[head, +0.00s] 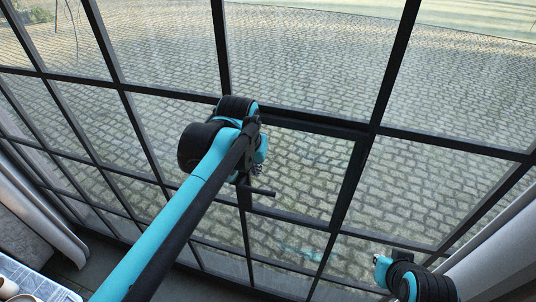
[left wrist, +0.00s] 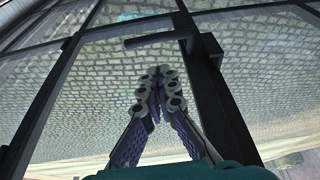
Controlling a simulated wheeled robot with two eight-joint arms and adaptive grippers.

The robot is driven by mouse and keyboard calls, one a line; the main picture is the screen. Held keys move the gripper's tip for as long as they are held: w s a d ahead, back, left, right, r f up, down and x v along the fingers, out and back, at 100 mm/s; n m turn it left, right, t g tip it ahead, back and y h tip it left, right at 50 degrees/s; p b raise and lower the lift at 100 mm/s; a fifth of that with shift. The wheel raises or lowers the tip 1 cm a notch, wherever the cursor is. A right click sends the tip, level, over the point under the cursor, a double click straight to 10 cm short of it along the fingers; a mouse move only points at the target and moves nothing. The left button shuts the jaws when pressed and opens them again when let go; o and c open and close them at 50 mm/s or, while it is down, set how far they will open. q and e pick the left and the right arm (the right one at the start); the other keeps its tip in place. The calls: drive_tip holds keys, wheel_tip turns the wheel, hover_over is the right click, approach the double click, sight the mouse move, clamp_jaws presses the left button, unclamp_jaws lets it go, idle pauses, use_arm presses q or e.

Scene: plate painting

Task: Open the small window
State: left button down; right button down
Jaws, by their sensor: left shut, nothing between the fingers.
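The small window (head: 318,222) is a framed pane in the dark window grid. It looks flush with the grid, though I cannot tell whether it is slightly ajar. Its dark bar handle (head: 262,191) lies about level on the left side of the frame. My left gripper (head: 259,169) is just above the handle, partly hidden by my own wrist. In the left wrist view, the gripper (left wrist: 158,78) is shut and empty, its fingertips together near the handle (left wrist: 150,40) and apart from it in the picture. My right arm shows at the lower right, but its gripper cannot be made out.
The grid's dark bars (head: 375,118) surround the small window. Paving (head: 300,60) lies outside. A blue-and-white patterned surface (head: 30,282) with pale items on it is at the lower left. A pale curved shape (head: 490,250) is at the right.

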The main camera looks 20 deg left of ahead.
use_arm(q)
approach(258, 181)
wheel_tip(258, 181, down, 3)
drive_tip(key=d, duration=0.1)
drive_tip(key=shift+s+d+f, duration=0.1)
drive_tip(key=shift+s+f, duration=0.25)
drive_tip(key=shift+f, duration=0.3)
use_arm(e)
drive_tip(key=shift+s+r, duration=0.3)
drive_tip(key=shift+r, duration=0.2)
use_arm(q)
drive_tip(key=shift+w, duration=0.1)
